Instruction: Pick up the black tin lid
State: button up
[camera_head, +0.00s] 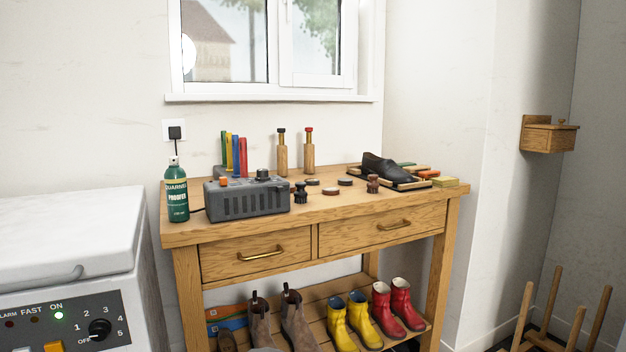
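Several small round flat tins or lids lie on the wooden bench top (240,233). A dark one (313,182) lies behind the others, to the left. Another dark one (345,181) lies to its right, with a reddish tone at its edge. A red-brown one (331,191) lies in front of these two. They are too small to tell which is the black tin lid, or whether any lid is off its tin. My gripper is not in view.
A grey ridged box (247,203) and green bottle (177,193) stand at left. Dark-knobbed (300,193) and brown-knobbed (373,184) daubers flank the tins. Two wooden-handled tools (282,155) stand behind. A black shoe (385,169) lies right. Boots (341,320) stand below.

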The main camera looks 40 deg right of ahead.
aim_at(343, 181)
jog(key=z, duration=0.7)
jog(key=i, duration=0.8)
jog(key=z, duration=0.95)
